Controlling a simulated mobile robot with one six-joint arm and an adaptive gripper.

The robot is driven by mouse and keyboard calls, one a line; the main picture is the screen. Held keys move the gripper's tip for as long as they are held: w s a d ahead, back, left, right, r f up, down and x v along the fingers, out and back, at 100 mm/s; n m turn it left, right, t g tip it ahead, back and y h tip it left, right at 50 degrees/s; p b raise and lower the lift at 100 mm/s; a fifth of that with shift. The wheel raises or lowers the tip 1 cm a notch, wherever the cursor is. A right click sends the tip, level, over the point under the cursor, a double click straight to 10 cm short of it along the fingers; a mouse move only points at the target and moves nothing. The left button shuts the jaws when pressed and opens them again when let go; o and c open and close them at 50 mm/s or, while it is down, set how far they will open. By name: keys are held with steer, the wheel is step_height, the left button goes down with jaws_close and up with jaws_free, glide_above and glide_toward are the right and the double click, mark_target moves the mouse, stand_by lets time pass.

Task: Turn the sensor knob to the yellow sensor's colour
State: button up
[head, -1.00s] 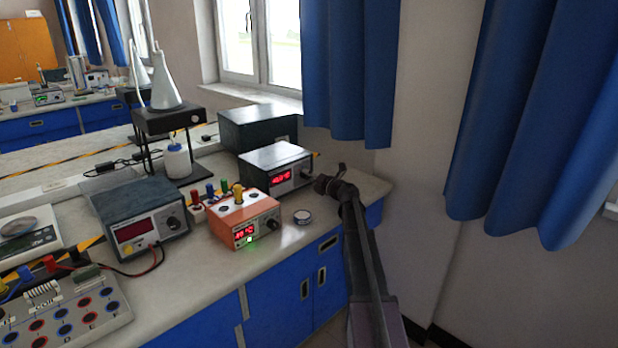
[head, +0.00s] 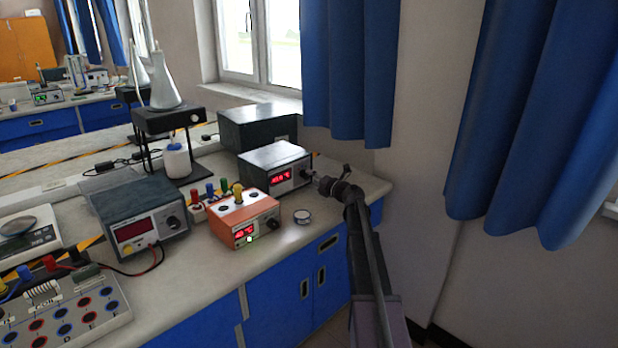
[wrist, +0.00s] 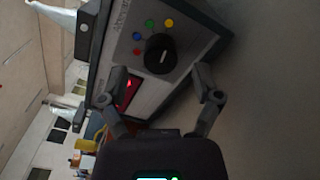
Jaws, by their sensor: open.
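The grey control box (head: 275,168) with a lit red display stands at the back of the bench. Its black sensor knob (wrist: 159,55) faces my gripper in the wrist view, with red, blue, green and yellow dots around one side. The knob has a white mark; which dot it points to is unclear. My gripper (wrist: 166,88) is open, its fingers apart, with the knob ahead of the gap between them. In the head view my gripper (head: 320,183) is just right of the box front. A yellow sensor (head: 238,193) stands upright in the orange box (head: 226,218).
Red, blue and green sensors stand in a pale holder (head: 197,212) left of the orange box. A dark meter (head: 139,215) stands further left. Blue curtains (head: 348,75) hang behind.

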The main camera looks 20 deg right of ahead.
steer(key=v, duration=0.9)
steer(key=shift+s, duration=0.25)
